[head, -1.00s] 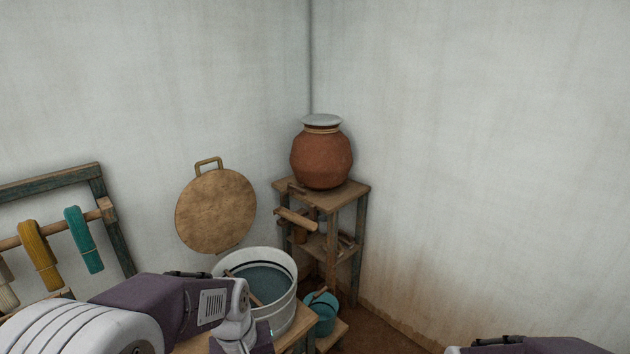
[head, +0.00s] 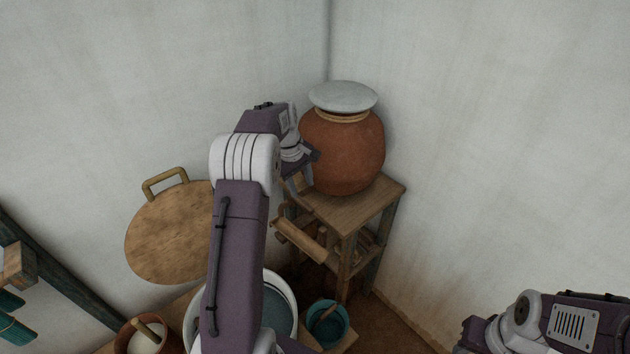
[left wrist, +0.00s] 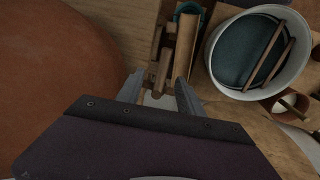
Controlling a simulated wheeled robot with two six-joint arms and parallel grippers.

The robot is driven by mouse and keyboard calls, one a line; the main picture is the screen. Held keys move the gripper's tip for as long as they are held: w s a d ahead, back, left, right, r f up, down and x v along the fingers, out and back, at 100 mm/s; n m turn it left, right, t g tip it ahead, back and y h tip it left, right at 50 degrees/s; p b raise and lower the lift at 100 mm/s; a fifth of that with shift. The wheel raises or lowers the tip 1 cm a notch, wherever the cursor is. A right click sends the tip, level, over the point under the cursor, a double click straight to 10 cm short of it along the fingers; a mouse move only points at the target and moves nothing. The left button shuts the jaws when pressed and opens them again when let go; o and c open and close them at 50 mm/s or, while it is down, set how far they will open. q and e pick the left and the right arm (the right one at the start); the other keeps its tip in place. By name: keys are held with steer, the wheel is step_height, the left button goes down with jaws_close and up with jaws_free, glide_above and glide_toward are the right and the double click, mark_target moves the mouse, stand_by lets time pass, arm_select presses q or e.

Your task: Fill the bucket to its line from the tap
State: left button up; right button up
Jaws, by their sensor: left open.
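The teal bucket (head: 328,322) stands low, below and in front of the shelf stand; its water level and line cannot be made out. A brown clay pot (head: 345,150) with a pale lid sits on the stand. My left gripper (head: 301,182) is open at the pot's lower left side. In the left wrist view, a small wooden piece (left wrist: 163,70), apparently the tap, lies between the spread fingers (left wrist: 158,88); contact cannot be told. In the head view the gripper hides it. A wooden trough (head: 300,240) slopes beneath. My right arm shows at lower right, its gripper out of view.
The wooden stand (head: 375,205) is in the corner. A white tub (head: 288,290) with dark liquid and sticks stands left of the bucket, partly behind my arm. A small clay pot (head: 138,338) and a round board (head: 165,240) are farther left.

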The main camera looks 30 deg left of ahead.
mark_target(305, 204)
arm_select(q)
steer(key=f, duration=0.2)
steer(key=f+p, duration=0.1)
steer(key=f, duration=0.4)
steer(key=shift+w+d+f, duration=0.15)
steer(key=shift+w+f, duration=0.05)
steer(key=shift+w, duration=0.1)
steer(key=shift+d+f, duration=0.15)
steer(key=shift+f, duration=0.2)
arm_select(e)
steer(key=shift+s+d+r, duration=0.15)
steer(key=shift+s+r, duration=0.1)
steer(key=shift+r, duration=0.25)
steer(key=shift+s+d+r, duration=0.1)
steer(key=shift+s+r, duration=0.1)
steer(key=shift+r, duration=0.3)
arm_select(q)
steer(key=c, duration=0.4)
jaws_close()
arm_select(e)
steer(key=shift+w, duration=0.1)
arm_select(q)
steer(key=shift+w, duration=0.1)
arm_select(e)
steer(key=shift+a, duration=0.1)
